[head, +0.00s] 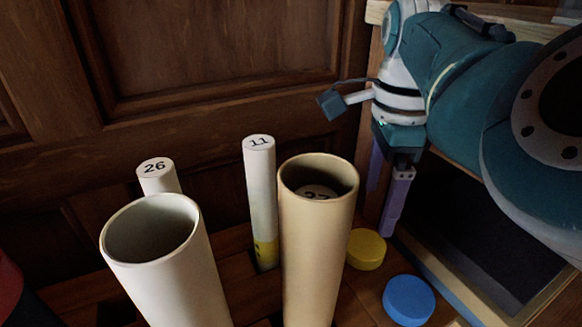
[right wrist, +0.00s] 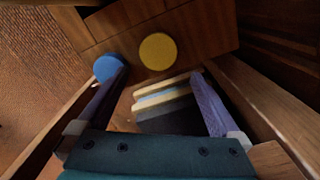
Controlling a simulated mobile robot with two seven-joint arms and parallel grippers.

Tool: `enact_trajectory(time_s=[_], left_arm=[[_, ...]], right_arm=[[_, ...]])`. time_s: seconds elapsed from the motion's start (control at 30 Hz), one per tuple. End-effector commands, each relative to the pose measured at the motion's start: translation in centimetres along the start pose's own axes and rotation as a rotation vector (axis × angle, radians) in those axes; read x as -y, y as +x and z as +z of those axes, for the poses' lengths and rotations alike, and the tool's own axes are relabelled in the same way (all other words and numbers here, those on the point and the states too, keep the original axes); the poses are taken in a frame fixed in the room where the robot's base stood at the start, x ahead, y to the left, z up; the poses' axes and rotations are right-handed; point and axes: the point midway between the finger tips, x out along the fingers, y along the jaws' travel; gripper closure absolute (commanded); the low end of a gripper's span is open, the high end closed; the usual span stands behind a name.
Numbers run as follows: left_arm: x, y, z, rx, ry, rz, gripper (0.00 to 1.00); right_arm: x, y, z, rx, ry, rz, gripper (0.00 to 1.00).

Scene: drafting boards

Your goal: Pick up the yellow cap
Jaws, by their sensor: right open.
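The yellow cap (head: 365,250) is a flat round disc lying on the wooden surface, just right of the wide tan tube in the head view. It also shows whole at the top middle of the right wrist view (right wrist: 158,51). My right gripper (head: 380,210) is open, its two purple fingers pointing down, above and slightly behind the cap. Nothing is between the fingers. In the right wrist view the cap lies beyond the fingertips (right wrist: 160,74), apart from them. My left gripper is not in view.
A blue cap (head: 408,300) lies close to the yellow one. A wide tan tube (head: 315,245) and white tube (head: 175,275) stand open; narrow tubes marked 26 (head: 157,178) and 11 (head: 260,195) stand behind. A wood-edged dark panel (head: 480,225) lies right, under my arm.

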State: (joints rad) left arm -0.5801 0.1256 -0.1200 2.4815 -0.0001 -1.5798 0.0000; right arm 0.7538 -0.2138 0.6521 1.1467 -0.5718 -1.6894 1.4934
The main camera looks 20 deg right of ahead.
Motion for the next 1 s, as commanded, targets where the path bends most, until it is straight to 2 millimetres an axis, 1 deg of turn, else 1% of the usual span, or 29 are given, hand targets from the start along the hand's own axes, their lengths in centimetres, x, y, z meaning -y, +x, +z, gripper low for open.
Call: enact_trajectory(time_s=[0.03,0.1,0.33,0.5,0.6,0.83,0.87,1.0], left_arm=[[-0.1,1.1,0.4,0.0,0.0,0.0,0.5],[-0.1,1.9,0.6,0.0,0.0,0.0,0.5],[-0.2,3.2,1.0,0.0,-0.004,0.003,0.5],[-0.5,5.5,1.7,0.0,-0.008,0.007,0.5],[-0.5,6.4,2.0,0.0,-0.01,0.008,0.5],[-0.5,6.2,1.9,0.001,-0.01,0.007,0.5],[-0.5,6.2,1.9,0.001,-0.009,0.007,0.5],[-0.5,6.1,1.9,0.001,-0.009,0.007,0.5]], right_arm=[[-0.1,1.5,0.0,-0.001,-0.001,0.002,0.0],[-0.1,2.7,0.0,-0.001,-0.001,0.003,0.0],[-0.2,4.6,0.1,-0.001,-0.002,0.0,0.0],[-0.4,7.3,0.4,-0.001,-0.002,0.0,0.0],[-0.4,8.6,0.3,-0.001,-0.002,-0.001,0.0],[-0.4,8.4,0.3,0.0,-0.002,-0.002,0.0],[-0.4,8.4,0.3,0.0,-0.002,-0.002,0.01],[-0.4,8.4,0.3,0.0,-0.003,-0.002,0.17]])
